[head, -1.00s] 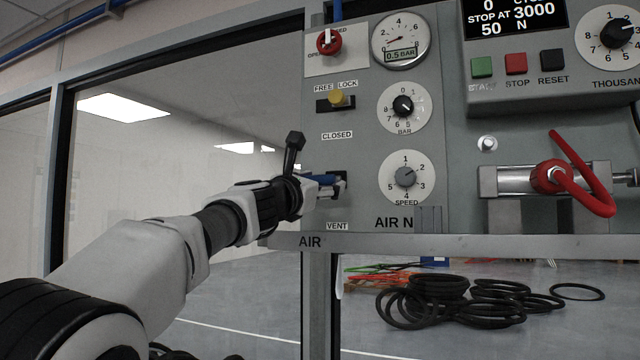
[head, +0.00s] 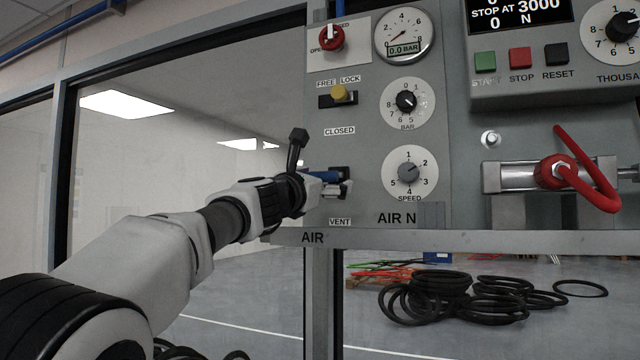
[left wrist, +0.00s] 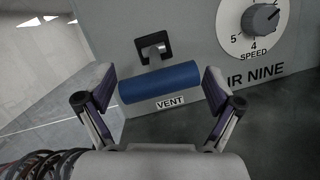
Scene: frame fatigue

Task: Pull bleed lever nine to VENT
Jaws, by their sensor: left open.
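The bleed lever has a blue cylindrical grip (left wrist: 160,83) on a dark bracket (left wrist: 153,47). In the left wrist view the grip lies just above the VENT label (left wrist: 170,103). In the head view, the blue grip (head: 322,175) sits between the CLOSED label (head: 339,131) and the VENT label, nearer VENT. My left gripper (head: 334,186) is open at the lever. In the left wrist view its fingers (left wrist: 160,91) stand apart on either side of the grip's ends, without closing on it. My right gripper is out of view.
The panel carries a gauge reading 0.0 bar (head: 403,36), a yellow knob (head: 339,93) under FREE LOCK, a red valve (head: 331,38) and dials. A ledge marked AIR (head: 400,238) runs below. A red-handled clamp (head: 556,172) is to the right. Black rings (head: 455,297) lie below.

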